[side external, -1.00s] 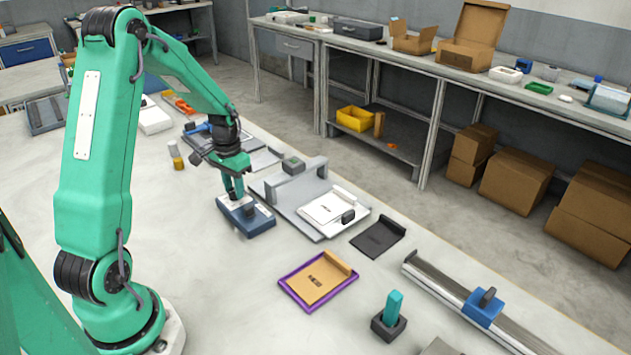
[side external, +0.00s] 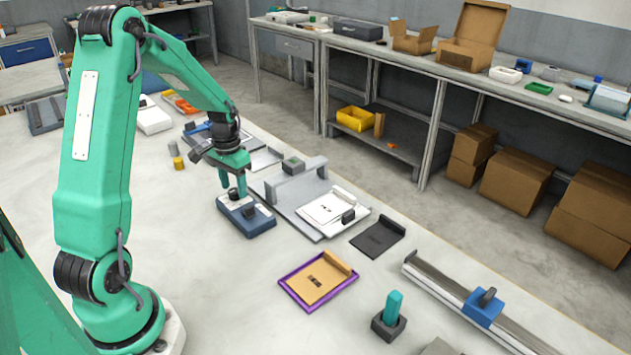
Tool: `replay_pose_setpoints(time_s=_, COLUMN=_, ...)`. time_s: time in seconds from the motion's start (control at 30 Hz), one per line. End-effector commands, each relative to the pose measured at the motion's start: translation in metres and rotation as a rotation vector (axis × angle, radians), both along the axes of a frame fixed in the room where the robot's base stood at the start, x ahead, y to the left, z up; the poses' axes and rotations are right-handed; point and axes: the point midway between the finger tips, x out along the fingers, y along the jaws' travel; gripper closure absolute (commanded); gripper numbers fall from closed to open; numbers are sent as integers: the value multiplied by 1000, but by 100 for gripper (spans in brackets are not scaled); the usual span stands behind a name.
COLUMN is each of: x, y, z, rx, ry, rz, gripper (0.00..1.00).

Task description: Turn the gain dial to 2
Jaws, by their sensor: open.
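A low blue box with a pale grey top panel (side external: 232,217) sits on the table left of centre, with a dark knob (side external: 249,212) toward its right side. My gripper (side external: 233,193) points down over the back left part of this box, with its fingers apart. The fingertips are close to the panel, and I cannot tell whether they touch anything. The gain dial's scale and pointer are too small to read, and part of the panel is hidden behind the fingers.
A grey fixture plate (side external: 300,228) with white paper (side external: 326,208) lies right of the box. A dark plate (side external: 377,238), a purple-edged tray (side external: 284,286), a teal peg in a dark block (side external: 389,325) and a rail with a blue slider (side external: 483,308) lie farther right. Small cylinders (side external: 179,163) stand left.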

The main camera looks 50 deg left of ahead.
Motion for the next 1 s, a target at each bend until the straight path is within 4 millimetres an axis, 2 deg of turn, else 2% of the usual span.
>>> replay_pose_setpoints(time_s=0.53, x=0, y=0, z=63, rx=2, ry=-3, rz=0, gripper=48)
replay_pose_setpoints(time_s=0.7, x=0, y=0, z=71, rx=0, ry=-1, rz=0, gripper=48)
replay_pose_setpoints(time_s=1.0, x=0, y=0, z=72, rx=0, ry=0, rz=0, gripper=48)
